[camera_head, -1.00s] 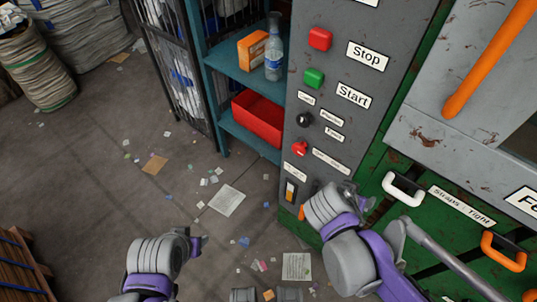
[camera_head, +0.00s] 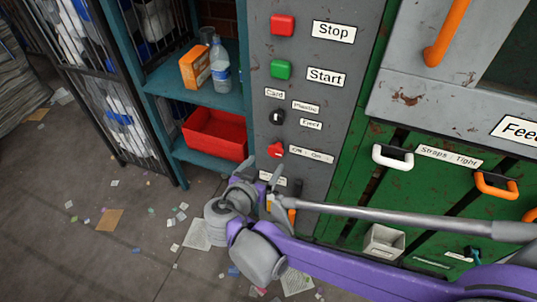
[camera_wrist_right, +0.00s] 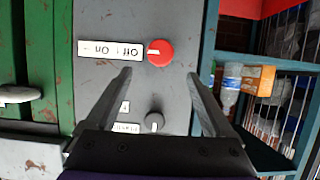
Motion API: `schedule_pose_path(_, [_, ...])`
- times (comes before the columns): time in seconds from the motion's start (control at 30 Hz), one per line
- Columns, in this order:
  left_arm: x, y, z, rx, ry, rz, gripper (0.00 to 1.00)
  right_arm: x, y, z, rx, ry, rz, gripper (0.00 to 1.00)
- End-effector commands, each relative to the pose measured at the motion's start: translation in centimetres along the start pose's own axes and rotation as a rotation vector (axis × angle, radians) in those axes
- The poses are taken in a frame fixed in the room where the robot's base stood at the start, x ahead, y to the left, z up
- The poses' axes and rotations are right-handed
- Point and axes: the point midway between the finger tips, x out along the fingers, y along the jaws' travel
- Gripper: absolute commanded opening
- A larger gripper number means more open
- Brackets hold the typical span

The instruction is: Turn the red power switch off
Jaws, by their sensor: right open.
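The red power switch (camera_head: 276,149) is a round knob on the grey control panel, beside an "Off - On" label (camera_head: 311,154). In the right wrist view the knob (camera_wrist_right: 160,53) appears with a pale mark on its side toward the upside-down label (camera_wrist_right: 110,49). My right gripper (camera_head: 267,182) is open and empty, just below the switch in the head view. In the wrist view its fingertips (camera_wrist_right: 159,75) lie either side of the knob's line, apart from it, with the knob beyond them. My left gripper is not in view.
The red Stop button (camera_head: 283,25), green Start button (camera_head: 281,69) and black selector knob (camera_head: 276,117) sit above the switch. A teal shelf (camera_head: 166,82) with a red bin (camera_head: 215,134) stands to the left. Green machinery with a white handle (camera_head: 392,157) is at right.

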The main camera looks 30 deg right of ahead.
Motion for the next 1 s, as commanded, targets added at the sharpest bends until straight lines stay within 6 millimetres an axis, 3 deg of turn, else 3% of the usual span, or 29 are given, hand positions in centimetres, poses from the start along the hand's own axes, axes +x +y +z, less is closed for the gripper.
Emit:
schedule_pose_path(0.2, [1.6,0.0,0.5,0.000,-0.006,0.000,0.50,4.6,0.1,0.2,0.000,-0.001,0.005,0.87])
schedule_pose_path(0.4, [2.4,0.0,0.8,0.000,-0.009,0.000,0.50,7.5,0.1,0.2,-0.002,-0.001,0.002,0.87])
schedule_pose_path(0.6, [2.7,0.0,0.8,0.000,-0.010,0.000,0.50,8.7,0.0,0.1,-0.001,-0.001,-0.001,0.87])
schedule_pose_path(0.87, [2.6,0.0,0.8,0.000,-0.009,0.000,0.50,8.7,0.0,0.1,-0.001,-0.002,-0.001,0.87])
schedule_pose_path(1.0, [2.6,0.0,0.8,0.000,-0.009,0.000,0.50,8.7,0.0,0.1,-0.002,-0.002,-0.001,0.62])
